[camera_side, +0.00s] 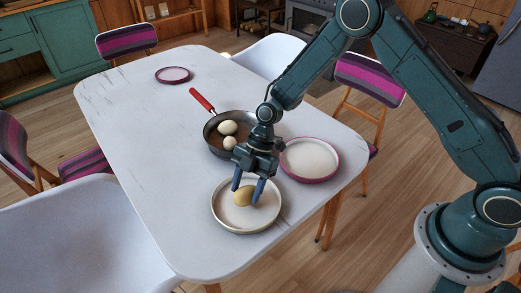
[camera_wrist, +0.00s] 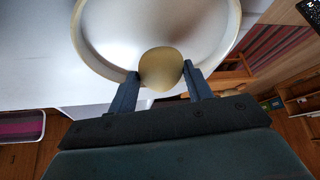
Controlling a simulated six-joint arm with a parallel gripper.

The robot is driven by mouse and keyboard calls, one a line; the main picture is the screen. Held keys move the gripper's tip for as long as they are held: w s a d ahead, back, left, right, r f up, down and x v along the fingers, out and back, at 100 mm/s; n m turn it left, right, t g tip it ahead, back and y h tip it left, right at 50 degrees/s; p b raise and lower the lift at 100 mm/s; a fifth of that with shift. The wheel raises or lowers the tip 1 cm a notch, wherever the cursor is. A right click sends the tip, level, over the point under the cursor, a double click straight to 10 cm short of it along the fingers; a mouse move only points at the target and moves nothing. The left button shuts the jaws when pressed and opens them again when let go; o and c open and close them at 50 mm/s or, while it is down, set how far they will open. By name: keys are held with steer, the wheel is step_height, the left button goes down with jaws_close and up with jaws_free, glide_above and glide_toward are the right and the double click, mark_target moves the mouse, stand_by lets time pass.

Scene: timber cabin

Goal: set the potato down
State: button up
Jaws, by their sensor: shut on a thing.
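The potato (camera_side: 243,196) is yellow-brown and sits between the blue fingertips of my gripper (camera_side: 248,190). My gripper is shut on it and points down over the cream plate (camera_side: 222,216) near the front of the table. In the wrist view the potato (camera_wrist: 160,68) lies between the two fingertips (camera_wrist: 162,78), with the plate (camera_wrist: 90,40) behind it. I cannot tell whether the potato touches the plate.
A dark pan (camera_side: 211,138) with a red handle holds two pale, egg-shaped things (camera_side: 228,127) behind the plate. A purple-rimmed plate (camera_side: 310,158) stands right of my gripper. A smaller purple-rimmed plate (camera_side: 173,75) is at the back. The table's left side (camera_side: 140,150) is clear.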

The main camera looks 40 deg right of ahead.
steer(key=shift+f, duration=0.9)
steer(key=shift+f, duration=0.1)
steer(key=o, duration=1.1)
steer(key=shift+c, duration=0.2)
steer(key=v, duration=1.2)
